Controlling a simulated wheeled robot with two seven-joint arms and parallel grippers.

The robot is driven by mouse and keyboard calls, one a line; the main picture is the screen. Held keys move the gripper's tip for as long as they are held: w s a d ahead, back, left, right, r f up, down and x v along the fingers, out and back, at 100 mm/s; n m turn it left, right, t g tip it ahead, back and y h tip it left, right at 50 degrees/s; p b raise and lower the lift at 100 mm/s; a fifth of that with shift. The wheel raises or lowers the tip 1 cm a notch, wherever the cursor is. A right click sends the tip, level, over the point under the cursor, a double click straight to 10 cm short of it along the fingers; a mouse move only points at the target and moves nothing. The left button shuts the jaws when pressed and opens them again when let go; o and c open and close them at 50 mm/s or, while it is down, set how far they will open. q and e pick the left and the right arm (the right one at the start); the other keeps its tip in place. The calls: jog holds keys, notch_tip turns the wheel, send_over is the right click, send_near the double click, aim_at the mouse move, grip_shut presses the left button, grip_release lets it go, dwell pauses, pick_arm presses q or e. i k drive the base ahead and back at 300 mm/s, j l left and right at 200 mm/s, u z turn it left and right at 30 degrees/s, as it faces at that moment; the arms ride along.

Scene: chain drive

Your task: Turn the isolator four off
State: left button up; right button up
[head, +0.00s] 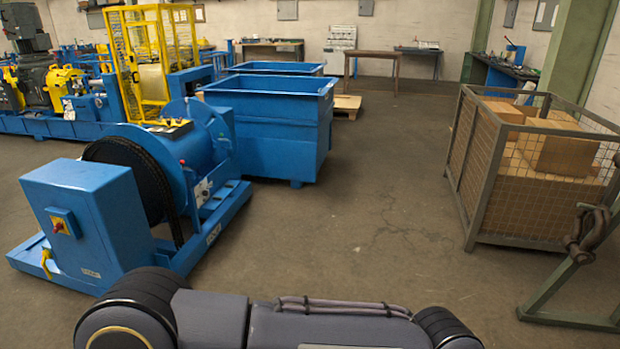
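A red rotary switch on a yellow plate (62,223) sits on the front face of a blue box at the near left. It looks like an isolator, but its number and its on or off position are too small to read. The blue box (105,190) is the end housing of a blue drum machine (185,150) with a dark chain or cable wound on it. Part of my own arm crosses the bottom of the picture, in front of and to the right of the machine. Neither of my grippers is in view.
Blue open bins (268,125) stand behind the drum machine. A wire mesh crate (535,170) with cardboard boxes stands at the right, beside a green metal frame (580,270). The concrete floor (370,200) between is clear. Yellow-guarded machinery (150,60) fills the back left.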

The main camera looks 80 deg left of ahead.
aim_at(59, 226)
jog(key=u, duration=4.4)
jog(key=i+j+u, duration=0.3)
jog(key=i, duration=0.4)
jog(key=i+u, duration=0.3)
jog(key=i, duration=0.4)
jog(key=i+z, duration=0.1)
jog(key=i, duration=0.45)
jog(key=i+j, duration=0.1)
jog(key=i, duration=0.4)
jog(key=i+j+z, duration=0.15)
jog(key=i, duration=0.4)
jog(key=i+j+z, duration=0.1)
jog(key=i, duration=0.4)
jog(key=i+j+z, duration=0.3)
jog(key=i, duration=0.15)
jog(key=i+j+z, duration=0.35)
jog(key=i+l, duration=0.1)
